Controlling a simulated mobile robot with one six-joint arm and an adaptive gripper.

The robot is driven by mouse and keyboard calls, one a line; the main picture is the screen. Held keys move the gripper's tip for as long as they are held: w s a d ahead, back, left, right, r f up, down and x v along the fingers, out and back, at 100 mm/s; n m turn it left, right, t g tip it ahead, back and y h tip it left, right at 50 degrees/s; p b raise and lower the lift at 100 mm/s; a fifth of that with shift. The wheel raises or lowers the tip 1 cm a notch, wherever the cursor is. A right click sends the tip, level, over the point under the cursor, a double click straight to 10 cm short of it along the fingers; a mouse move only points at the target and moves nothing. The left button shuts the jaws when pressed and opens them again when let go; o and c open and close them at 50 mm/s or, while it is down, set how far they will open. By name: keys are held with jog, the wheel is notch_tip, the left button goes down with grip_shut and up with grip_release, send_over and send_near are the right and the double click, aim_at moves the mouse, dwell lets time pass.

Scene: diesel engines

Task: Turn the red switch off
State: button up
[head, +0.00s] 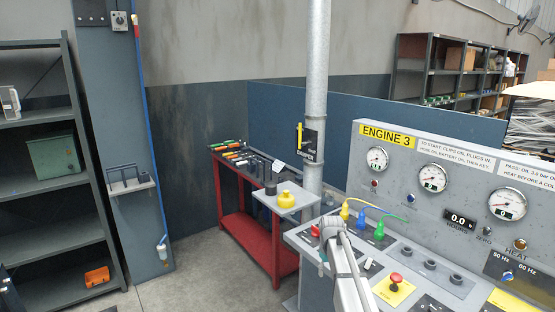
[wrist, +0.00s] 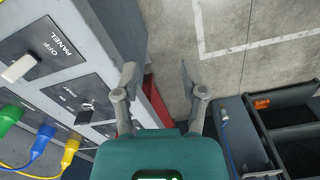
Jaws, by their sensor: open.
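A small red switch-like part (head: 315,231) shows at the left end of the sloping control panel (head: 410,262), just left of my arm in the head view. A red mushroom button (head: 395,278) on a yellow plate sits nearer on the same panel. I cannot tell for certain which is the red switch. My gripper (wrist: 160,80) is open and empty in the wrist view, with floor beyond its fingers. It is beside the panel's edge. In the head view my arm hides its fingers. No red switch shows clearly in the wrist view.
A pale switch (wrist: 20,67) marked PANEL OFF, a dark switch (wrist: 85,113) and green (wrist: 10,115), blue (wrist: 42,138) and yellow (wrist: 69,152) plugs lie left of my gripper.

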jog(key=s+f+m+b, duration=0.2)
jog(key=s+f, duration=0.1)
jog(key=s, duration=1)
jog(key=s+f+m+b, duration=0.2)
jog(key=s+b, duration=0.1)
jog(key=s, duration=1)
jog(key=shift+s+a+f, duration=0.25)
jog(key=shift+a+f, duration=0.05)
jog(key=shift+f, duration=0.1)
